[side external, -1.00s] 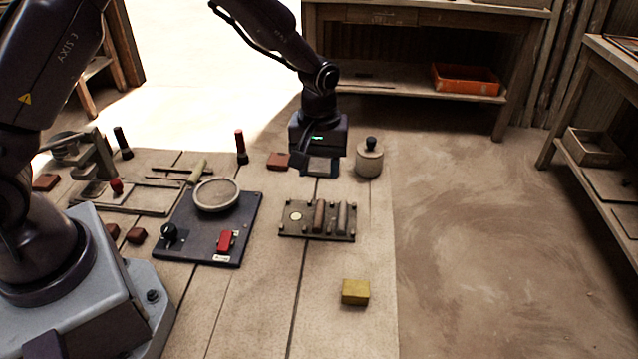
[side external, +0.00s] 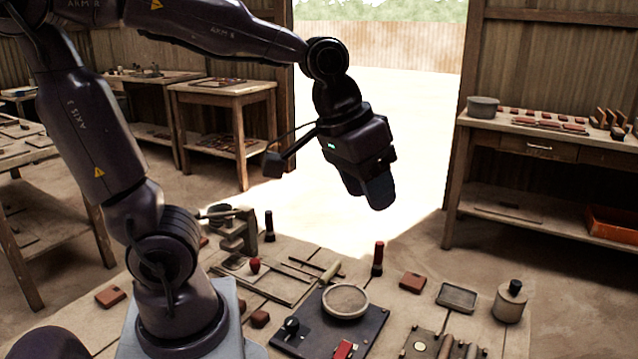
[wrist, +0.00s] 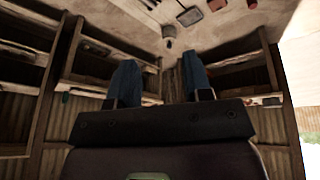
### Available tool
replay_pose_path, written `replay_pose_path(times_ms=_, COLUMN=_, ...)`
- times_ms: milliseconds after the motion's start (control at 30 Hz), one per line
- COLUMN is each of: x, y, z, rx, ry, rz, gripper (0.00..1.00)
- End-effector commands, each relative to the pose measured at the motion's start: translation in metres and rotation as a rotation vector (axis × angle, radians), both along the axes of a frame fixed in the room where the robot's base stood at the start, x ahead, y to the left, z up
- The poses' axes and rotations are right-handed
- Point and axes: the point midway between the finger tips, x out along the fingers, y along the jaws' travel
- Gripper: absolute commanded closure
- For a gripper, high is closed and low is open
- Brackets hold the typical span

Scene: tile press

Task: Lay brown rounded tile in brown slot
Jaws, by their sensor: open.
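My gripper (side external: 375,190) hangs high above the table in the side external view, empty. In the wrist view its two blue fingers (wrist: 160,75) stand well apart with nothing between them. A dark board (side external: 405,352) with pegs is cut off by the bottom edge of the side external view. On it lie a pale disc (side external: 419,346), a brown rounded bar (side external: 445,347) and a greyer bar (side external: 470,352). A flat red-brown tile (side external: 412,281) lies behind the board. I cannot tell for certain which piece is the brown rounded tile, or make out a brown slot.
A dark panel (side external: 372,325) holds a round bowl (side external: 345,301), a black knob and a red switch. A grey tray (side external: 456,297) and a lidded pot (side external: 510,302) stand right of the red-brown tile. A dark upright cylinder (side external: 377,259) stands behind the panel. Air around my gripper is clear.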

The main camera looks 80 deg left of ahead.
Motion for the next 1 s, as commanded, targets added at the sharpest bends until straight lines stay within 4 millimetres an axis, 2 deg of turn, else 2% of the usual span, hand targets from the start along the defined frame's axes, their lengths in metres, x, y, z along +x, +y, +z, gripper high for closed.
replay_pose_path(times_ms=33, x=-0.017, y=0.001, z=0.006, rx=0.018, ry=-0.037, rz=-0.034, gripper=0.54)
replay_pose_path(times_ms=100, x=-0.034, y=0.003, z=0.009, rx=0.046, ry=-0.070, rz=-0.081, gripper=0.54)
replay_pose_path(times_ms=200, x=-0.053, y=0.004, z=0.009, rx=0.077, ry=-0.102, rz=-0.132, gripper=0.54)
replay_pose_path(times_ms=300, x=-0.063, y=0.005, z=0.008, rx=0.096, ry=-0.120, rz=-0.159, gripper=0.54)
replay_pose_path(times_ms=1000, x=-0.066, y=0.005, z=0.008, rx=0.103, ry=-0.126, rz=-0.169, gripper=0.54)
